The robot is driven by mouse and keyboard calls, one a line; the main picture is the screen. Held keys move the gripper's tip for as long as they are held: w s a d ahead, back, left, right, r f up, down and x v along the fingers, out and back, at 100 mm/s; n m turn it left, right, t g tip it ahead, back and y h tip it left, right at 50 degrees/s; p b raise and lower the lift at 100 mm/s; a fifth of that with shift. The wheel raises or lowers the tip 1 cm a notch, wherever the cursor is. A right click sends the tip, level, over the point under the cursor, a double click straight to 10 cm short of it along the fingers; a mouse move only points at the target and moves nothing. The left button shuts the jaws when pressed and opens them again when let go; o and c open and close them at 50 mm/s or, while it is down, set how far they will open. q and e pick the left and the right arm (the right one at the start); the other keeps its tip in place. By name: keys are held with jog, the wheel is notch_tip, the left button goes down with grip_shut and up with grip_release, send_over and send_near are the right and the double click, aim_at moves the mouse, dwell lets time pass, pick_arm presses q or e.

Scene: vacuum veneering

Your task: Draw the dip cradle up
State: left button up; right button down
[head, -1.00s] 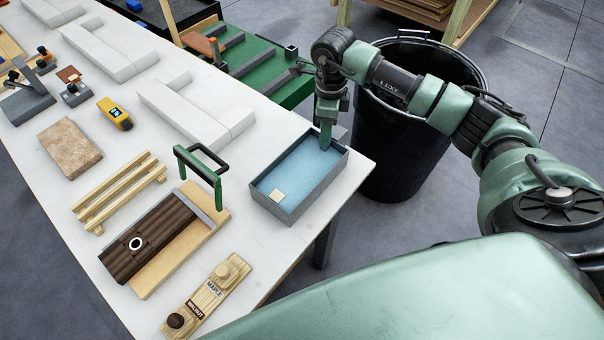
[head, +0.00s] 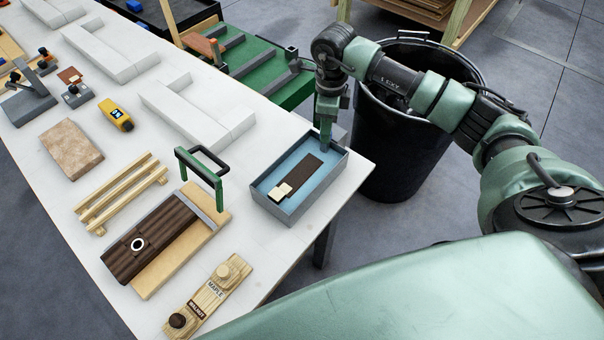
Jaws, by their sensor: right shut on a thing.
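A grey tray (head: 290,213) of blue liquid stands at the right end of the white table. A dark brown strip (head: 301,170) shows in it, running diagonally, with a small cream block (head: 280,192) at its near end. They appear to be the dip cradle and its load, at or just above the liquid; the exact height cannot be told. My left gripper is out of view.
A dark ribbed block on a pale board (head: 207,240) with a green-black handle frame (head: 203,165) stands left of the tray. A labelled wooden block (head: 212,295) lies nearer. A black bin (head: 405,160) stands beside the table, under my right arm.

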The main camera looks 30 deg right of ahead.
jog(key=shift+r+p, duration=0.65)
jog(key=shift+r, duration=0.65)
jog(key=c, duration=1)
grip_release()
jog(key=shift+f, duration=0.1)
jog(key=shift+o, duration=0.2)
notch_tip(320, 180, up, 7)
jog(key=p, duration=0.3)
jog(key=shift+p, duration=0.4)
